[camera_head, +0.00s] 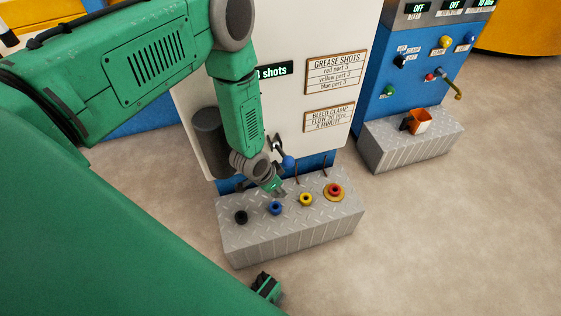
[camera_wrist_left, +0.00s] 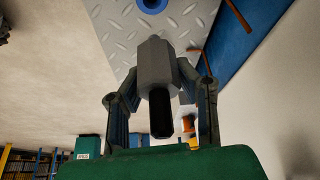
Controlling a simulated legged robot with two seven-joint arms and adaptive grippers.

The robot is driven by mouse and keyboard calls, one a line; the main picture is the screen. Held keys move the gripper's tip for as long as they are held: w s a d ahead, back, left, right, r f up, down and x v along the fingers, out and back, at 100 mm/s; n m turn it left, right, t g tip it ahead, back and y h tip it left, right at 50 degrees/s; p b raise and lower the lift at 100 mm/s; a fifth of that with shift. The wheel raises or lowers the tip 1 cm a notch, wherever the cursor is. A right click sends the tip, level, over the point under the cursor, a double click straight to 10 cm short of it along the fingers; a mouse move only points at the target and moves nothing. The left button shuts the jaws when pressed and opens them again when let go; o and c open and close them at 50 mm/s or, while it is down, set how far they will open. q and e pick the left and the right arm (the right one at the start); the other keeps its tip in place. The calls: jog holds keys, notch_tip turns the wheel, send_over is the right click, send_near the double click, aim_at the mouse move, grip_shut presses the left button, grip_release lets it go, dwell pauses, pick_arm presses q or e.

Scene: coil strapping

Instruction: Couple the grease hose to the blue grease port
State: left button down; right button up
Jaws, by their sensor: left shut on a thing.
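My left gripper (camera_head: 275,189) is above the tread-plate block, close to the blue grease port (camera_head: 275,208). In the left wrist view, the gripper (camera_wrist_left: 158,78) is shut on the grease hose coupler (camera_wrist_left: 155,62), a grey faceted body with a black stem (camera_wrist_left: 161,113) towards the wrist. The blue port (camera_wrist_left: 152,4) is cut off at the top edge of that view, beyond the coupler's end. The coupler looks apart from the port in that view. The coupler is small and hard to make out in the head view.
The block (camera_head: 290,237) also bears a black ring (camera_head: 240,217), a yellow port (camera_head: 306,199) and a red port (camera_head: 334,191). A blue-knobbed lever (camera_head: 288,161) is close behind the gripper. A second block (camera_head: 415,150) with an orange container (camera_head: 419,121) stands right.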

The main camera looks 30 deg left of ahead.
pick_arm(q)
jog(key=f+b, duration=0.1)
jog(key=a+f, duration=0.1)
jog(key=f, duration=0.1)
jog(key=shift+b, duration=0.35)
jog(key=shift+d+f+b, duration=0.1)
jog(key=shift+f+b, duration=0.25)
jog(key=shift+d+f+b, duration=0.2)
jog(key=shift+f+b, duration=0.2)
jog(key=shift+f, duration=0.1)
jog(key=shift+d+f+b, duration=0.2)
jog(key=shift+f+b, duration=0.2)
jog(key=shift+f, duration=0.05)
jog(key=shift+a+f, duration=0.1)
jog(key=shift+a, duration=0.25)
pick_arm(e)
jog(key=f, duration=0.4)
jog(key=shift+a, duration=0.4)
pick_arm(q)
jog(key=shift+d, duration=0.15)
jog(key=shift+d, duration=0.2)
pick_arm(e)
jog(key=shift+d, duration=0.25)
pick_arm(q)
jog(key=shift+a, duration=0.2)
pick_arm(e)
jog(key=shift+a+r, duration=0.1)
jog(key=shift+a, duration=0.1)
